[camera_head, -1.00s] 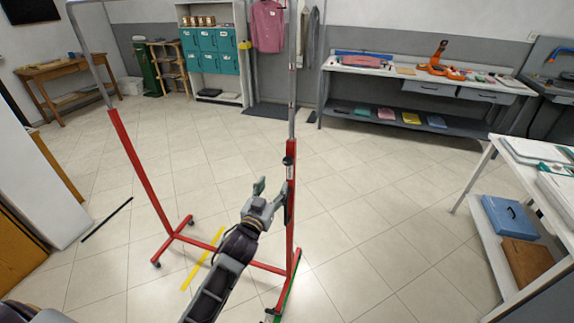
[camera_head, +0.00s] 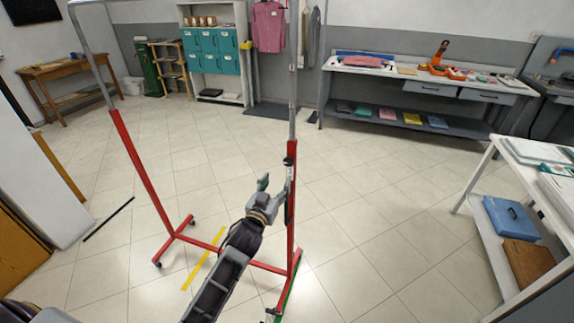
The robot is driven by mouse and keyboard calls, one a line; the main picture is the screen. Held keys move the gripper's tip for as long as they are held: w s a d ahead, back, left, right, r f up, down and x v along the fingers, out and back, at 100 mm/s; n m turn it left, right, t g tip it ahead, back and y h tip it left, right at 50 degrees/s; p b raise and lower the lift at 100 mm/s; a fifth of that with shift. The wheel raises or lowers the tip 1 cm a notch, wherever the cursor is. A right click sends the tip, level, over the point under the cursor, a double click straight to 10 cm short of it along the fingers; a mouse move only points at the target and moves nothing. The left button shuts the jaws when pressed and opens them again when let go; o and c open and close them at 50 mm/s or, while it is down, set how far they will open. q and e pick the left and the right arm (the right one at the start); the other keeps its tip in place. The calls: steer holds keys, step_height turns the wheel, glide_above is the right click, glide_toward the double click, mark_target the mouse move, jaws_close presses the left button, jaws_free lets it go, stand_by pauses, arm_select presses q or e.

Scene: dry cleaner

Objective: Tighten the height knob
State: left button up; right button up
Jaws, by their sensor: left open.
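A red garment rack (camera_head: 137,165) on castors stands in front of me, with grey upper tubes rising from its red posts. On its right post, a dark height knob (camera_head: 289,161) sits at the top of the red section, where the grey tube (camera_head: 293,115) enters. My left gripper (camera_head: 277,183) is open beside the right post, a little below the knob. One finger is close to the post; I cannot tell whether it touches. The other finger is clear to the left. Nothing shows between the fingers. My right gripper is not in view.
A white table (camera_head: 478,178) with a blue case (camera_head: 507,220) on its lower shelf stands at the right. A workbench (camera_head: 420,86) and teal lockers (camera_head: 212,50) line the back wall. Yellow tape (camera_head: 203,260) marks the floor. The tiled floor between is mostly clear.

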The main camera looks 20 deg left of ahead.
mark_target(288, 164)
arm_select(q)
steer(key=shift+w+d+r+p, duration=0.1)
steer(key=shift+w+p, duration=0.25)
steer(key=shift+w, duration=1.75)
steer(key=shift+w+d+p, duration=0.1)
steer(key=shift+w+p, duration=0.2)
steer(key=shift+w, duration=3.4)
steer(key=c, duration=0.9)
steer(key=shift+c, duration=0.6)
